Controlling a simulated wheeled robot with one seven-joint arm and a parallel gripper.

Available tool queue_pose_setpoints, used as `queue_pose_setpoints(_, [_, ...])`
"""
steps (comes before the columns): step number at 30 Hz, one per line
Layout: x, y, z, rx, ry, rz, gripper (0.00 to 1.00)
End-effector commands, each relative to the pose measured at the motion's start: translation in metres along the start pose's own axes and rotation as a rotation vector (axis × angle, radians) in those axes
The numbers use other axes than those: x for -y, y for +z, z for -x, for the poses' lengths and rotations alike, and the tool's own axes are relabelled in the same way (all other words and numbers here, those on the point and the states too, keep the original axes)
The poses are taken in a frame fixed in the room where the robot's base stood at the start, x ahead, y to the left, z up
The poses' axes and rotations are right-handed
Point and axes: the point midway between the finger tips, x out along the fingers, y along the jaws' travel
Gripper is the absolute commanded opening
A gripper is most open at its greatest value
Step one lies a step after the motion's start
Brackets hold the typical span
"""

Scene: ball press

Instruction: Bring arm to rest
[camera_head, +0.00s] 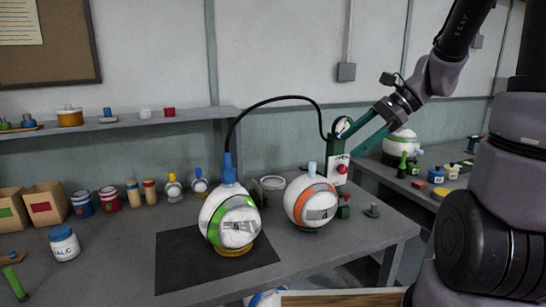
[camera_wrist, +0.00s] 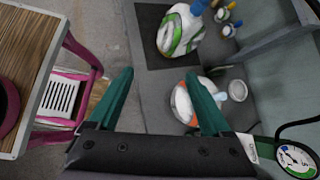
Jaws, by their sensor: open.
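My gripper (camera_head: 346,147) is raised above the right end of the workbench (camera_head: 365,237), its teal fingers spread and pointing down to the left. In the wrist view my gripper (camera_wrist: 159,74) is open with nothing between its fingertips. In the head view the fingers overlap the green pump stand with its gauge; whether they touch it cannot be told. A white ball with an orange ring (camera_head: 311,201) stands on the bench, left of and below the fingers. A white ball with a green ring (camera_head: 231,216) stands further left, joined at its blue top to a black hose (camera_head: 284,98).
The pump gauge (camera_wrist: 297,160) is at the lower right in the wrist view. A shelf (camera_head: 120,124) runs along the wall. Jars, boxes and small bottles line the bench's left side. Another bench at right holds a ball (camera_head: 401,143) and small parts. A pink-framed stool or chair (camera_wrist: 62,100) stands near.

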Motion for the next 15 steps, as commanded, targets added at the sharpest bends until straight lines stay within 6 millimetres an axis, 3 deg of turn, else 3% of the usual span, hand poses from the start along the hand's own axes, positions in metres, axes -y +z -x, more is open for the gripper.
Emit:
queue_pose_setpoints(1, [-0.009, 0.011, 0.008, -0.067, 0.008, 0.116, 0.83])
queue_pose_setpoints(6, [-0.037, 0.029, 0.036, -0.292, 0.038, 0.474, 0.83])
queue_pose_setpoints(15, [-0.066, 0.054, 0.094, -0.662, 0.040, 1.022, 0.83])
